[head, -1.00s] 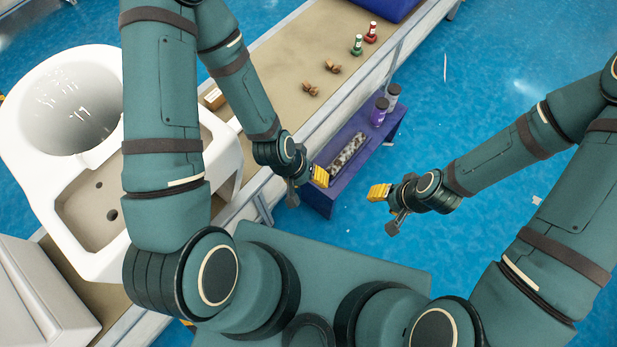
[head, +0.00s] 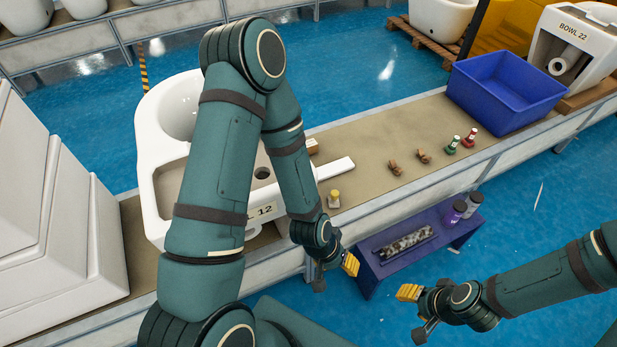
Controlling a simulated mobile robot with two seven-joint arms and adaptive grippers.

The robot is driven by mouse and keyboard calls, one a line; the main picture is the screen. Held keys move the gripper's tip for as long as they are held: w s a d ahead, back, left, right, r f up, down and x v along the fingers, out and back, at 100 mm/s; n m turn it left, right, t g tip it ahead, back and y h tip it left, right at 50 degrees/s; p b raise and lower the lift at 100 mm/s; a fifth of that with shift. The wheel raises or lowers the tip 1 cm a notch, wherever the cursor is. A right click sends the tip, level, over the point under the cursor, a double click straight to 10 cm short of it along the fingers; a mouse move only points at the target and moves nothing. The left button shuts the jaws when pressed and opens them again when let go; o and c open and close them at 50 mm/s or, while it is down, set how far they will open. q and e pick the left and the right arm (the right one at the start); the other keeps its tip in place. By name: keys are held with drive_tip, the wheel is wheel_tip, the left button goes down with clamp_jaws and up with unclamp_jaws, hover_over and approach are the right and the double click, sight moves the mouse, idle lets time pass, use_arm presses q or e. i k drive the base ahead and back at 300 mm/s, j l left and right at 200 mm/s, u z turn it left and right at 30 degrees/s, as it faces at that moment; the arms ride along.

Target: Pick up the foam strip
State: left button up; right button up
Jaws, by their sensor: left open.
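A speckled black, grey and white strip (head: 405,243), which looks like the foam strip, lies along the top of a low purple bench (head: 372,268). My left gripper (head: 347,266) has yellow finger pads and is open and empty, beside the bench's left end. It is apart from the strip. My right gripper (head: 410,294), also with yellow pads, hangs over the blue floor in front of the bench. Its jaw opening is unclear from this angle, and I see nothing in it.
The conveyor (head: 365,180) runs behind the bench. It carries a white toilet bowl (head: 150,120), a yellow-topped fitting (head: 334,199), brown pieces (head: 395,167), green and red fittings (head: 470,138) and a blue bin (head: 507,90). Two purple-labelled canisters (head: 457,212) stand at the bench's right end.

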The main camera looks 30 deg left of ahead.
sight(333, 168)
drive_tip(key=k+l+u, duration=0.2)
drive_tip(key=u, duration=0.2)
drive_tip(key=k+l+u, duration=0.15)
drive_tip(key=u, duration=0.25)
drive_tip(key=i+l+z, duration=0.3)
drive_tip(key=i, duration=0.15)
drive_tip(key=i+l+z, duration=0.2)
drive_tip(key=i+z, duration=0.15)
drive_tip(key=i, duration=0.15)
